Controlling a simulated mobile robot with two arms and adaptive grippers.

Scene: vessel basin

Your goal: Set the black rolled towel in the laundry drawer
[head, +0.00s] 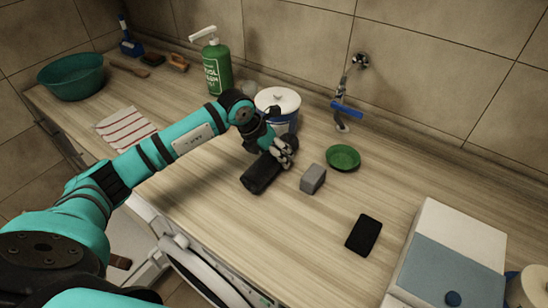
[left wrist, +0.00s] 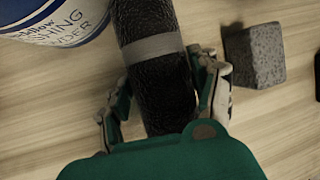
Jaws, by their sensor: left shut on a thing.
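The black rolled towel (head: 261,173), with a grey band around it, is at the middle of the wooden counter. It also shows in the left wrist view (left wrist: 155,72). My left gripper (head: 283,152) is shut on the roll, with a finger on each side of it. I cannot tell whether the roll touches the counter or is just above it. A white box with a grey-blue face and dark blue knob (head: 440,262) stands at the right; I cannot tell whether it is the laundry drawer. My right gripper is not in view.
A grey block (head: 313,179), green dish (head: 343,157) and black flat item (head: 364,235) lie right of the towel. A white-lidded tub (head: 278,108) and green pump bottle (head: 214,68) stand behind. A striped cloth (head: 125,128) and teal basin (head: 70,75) are left. A tap (head: 346,100) is on the wall.

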